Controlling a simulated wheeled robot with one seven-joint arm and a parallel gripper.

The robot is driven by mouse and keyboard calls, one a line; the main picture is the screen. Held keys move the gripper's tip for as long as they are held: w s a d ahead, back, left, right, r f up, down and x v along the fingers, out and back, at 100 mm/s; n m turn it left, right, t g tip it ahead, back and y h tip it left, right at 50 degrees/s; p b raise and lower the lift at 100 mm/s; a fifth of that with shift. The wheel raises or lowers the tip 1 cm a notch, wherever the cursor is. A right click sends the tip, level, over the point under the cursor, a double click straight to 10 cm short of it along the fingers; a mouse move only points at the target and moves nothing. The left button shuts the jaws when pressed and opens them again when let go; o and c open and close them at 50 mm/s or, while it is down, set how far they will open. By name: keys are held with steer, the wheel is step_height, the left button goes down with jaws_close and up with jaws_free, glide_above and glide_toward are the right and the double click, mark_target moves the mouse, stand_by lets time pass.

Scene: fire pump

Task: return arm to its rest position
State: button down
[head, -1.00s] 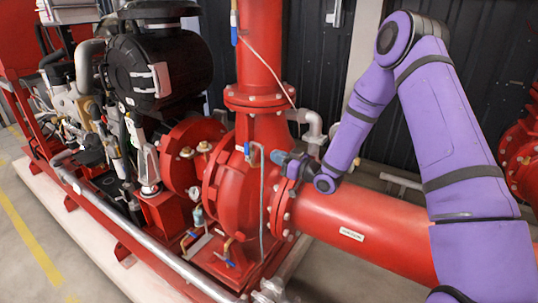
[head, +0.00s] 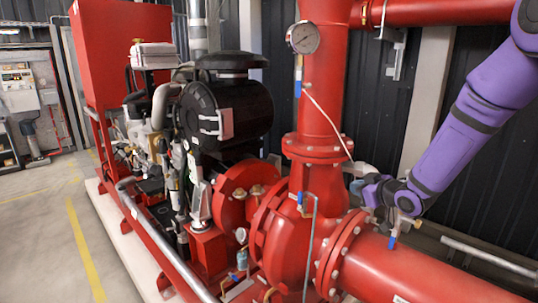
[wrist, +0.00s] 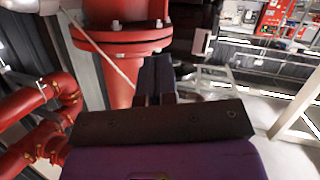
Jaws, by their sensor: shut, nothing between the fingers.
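My purple arm (head: 470,125) comes in from the upper right of the head view and slopes down to the left. My gripper (head: 357,186) is at its lower end, small and partly unclear against the grey fittings, just right of the red pump casing and above the thick red pipe. In the wrist view my gripper (wrist: 155,65) shows two dark fingers pressed together with nothing between them. They point toward a red flanged pipe (wrist: 125,75); I cannot tell the distance to it.
The red pump casing (head: 285,235) and vertical red pipe (head: 320,90), with a gauge (head: 303,37), stand left of my gripper. A blue-handled valve (head: 392,241) is just below my arm. The thick red pipe (head: 420,275) runs below. Open floor (head: 45,225) lies far left.

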steer(key=s+d+r+m+g+h, duration=0.2)
steer(key=s+d+r+m+h, duration=0.15)
steer(key=s+r, duration=0.4)
steer(key=s+d+r+m+g+h, duration=0.15)
steer(key=s+r+h, duration=0.25)
steer(key=s+r, duration=0.4)
steer(key=s+a+r+m+g, duration=0.1)
steer(key=s+m+g, duration=0.2)
steer(key=s, duration=2)
steer(key=shift+r+g+y, duration=0.2)
steer(key=shift+g+y, duration=0.15)
steer(key=shift+g, duration=0.2)
